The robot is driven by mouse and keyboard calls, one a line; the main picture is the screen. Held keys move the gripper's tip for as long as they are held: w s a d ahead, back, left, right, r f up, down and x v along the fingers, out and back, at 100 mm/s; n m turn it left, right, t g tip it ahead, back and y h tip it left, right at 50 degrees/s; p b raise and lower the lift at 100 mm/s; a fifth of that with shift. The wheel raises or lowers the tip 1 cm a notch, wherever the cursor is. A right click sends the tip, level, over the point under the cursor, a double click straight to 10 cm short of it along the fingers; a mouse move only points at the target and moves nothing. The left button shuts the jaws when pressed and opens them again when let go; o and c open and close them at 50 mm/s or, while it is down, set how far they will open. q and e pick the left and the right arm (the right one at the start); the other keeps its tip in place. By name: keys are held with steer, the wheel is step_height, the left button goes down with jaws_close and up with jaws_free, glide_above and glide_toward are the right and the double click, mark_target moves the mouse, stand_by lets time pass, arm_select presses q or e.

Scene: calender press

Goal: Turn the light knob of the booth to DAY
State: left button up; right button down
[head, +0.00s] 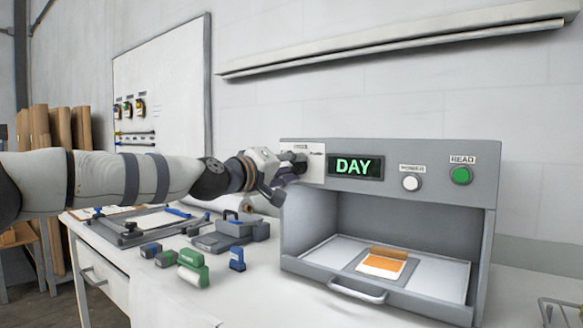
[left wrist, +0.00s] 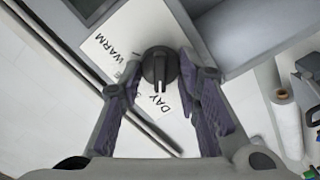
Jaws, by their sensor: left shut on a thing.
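The grey booth (head: 390,144) stands on the table in the head view, and its display (head: 355,166) reads DAY in green. My left gripper (head: 294,166) is at the booth's upper left corner, over the knob's white plate (head: 316,163), and hides the knob there. In the left wrist view the dark round light knob (left wrist: 160,67) lies between the fingers of my left gripper (left wrist: 164,84), which is shut on it. The knob's ridge lies roughly in line with the DAY label (left wrist: 162,106). The WARM label (left wrist: 113,52) is at the upper left. My right gripper is not in view.
The booth also has a white POWER button (head: 411,183) and a green READ button (head: 461,175). An orange and white sample (head: 384,266) lies on its tray (head: 440,281). Several small blue and green blocks lie left of the booth. A whiteboard (head: 170,75) is behind.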

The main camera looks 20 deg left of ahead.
arm_select(q)
steer(key=shift+n, duration=0.5)
stand_by(0.3)
steer(key=o, duration=1.1)
steer(key=v, duration=1.2)
